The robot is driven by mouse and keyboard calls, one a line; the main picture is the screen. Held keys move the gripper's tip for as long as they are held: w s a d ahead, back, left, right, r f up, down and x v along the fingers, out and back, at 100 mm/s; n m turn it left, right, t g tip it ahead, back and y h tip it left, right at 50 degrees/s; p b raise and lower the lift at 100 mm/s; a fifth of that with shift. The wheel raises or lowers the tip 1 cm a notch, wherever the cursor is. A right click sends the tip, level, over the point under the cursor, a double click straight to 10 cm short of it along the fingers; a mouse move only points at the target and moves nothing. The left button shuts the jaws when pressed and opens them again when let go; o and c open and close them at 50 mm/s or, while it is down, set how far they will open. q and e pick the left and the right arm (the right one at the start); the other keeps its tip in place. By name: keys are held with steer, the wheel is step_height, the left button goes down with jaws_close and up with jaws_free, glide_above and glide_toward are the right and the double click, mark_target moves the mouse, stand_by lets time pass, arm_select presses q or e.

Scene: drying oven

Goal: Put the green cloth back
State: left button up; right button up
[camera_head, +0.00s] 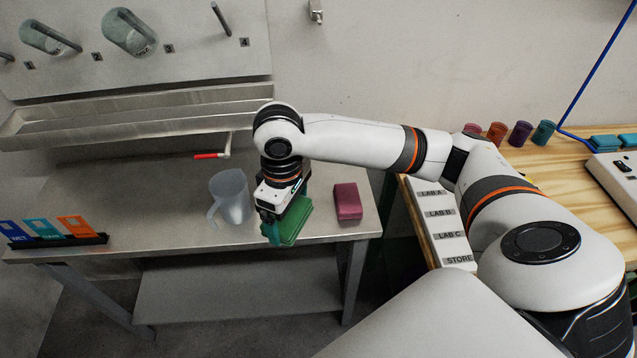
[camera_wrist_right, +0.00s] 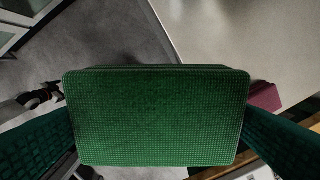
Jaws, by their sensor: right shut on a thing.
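The green cloth (camera_head: 293,222) is a thick folded block near the front edge of the steel table. My right gripper (camera_head: 284,213) reaches down from above and is shut on it. In the right wrist view the green cloth (camera_wrist_right: 155,115) fills the middle, with a green finger at each side. Floor and table top show beyond it. I cannot tell whether the cloth touches the table.
A maroon cloth (camera_head: 347,201) lies just right of the green cloth. A clear jug (camera_head: 231,196) stands just left. Coloured cards (camera_head: 75,226) stand in a rack at the table's left. A strip labelled LAB A to STORE (camera_head: 440,214) lies on the wooden bench.

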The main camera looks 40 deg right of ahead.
steer(key=w+d+f+n+b, duration=0.1)
steer(key=w+d+f+n, duration=0.2)
steer(key=w+d+n, duration=0.5)
steer(key=w+d+f+n+b, duration=0.2)
steer(key=w+d+f+n, duration=0.1)
steer(key=n, duration=0.8)
steer(key=shift+n, duration=0.3)
step_height(320, 180, down, 5)
steer(key=shift+d+r+p, duration=0.1)
steer(key=shift+p, duration=0.55)
step_height(320, 180, down, 4)
steer(key=shift+r, duration=0.25)
arm_select(q)
steer(key=shift+w+a+f, duration=0.7)
steer(key=shift+a+f, duration=0.05)
steer(key=shift+f, duration=0.05)
arm_select(e)
steer(key=shift+f, duration=0.4)
steer(key=shift+f, duration=0.15)
steer(key=o, duration=0.7)
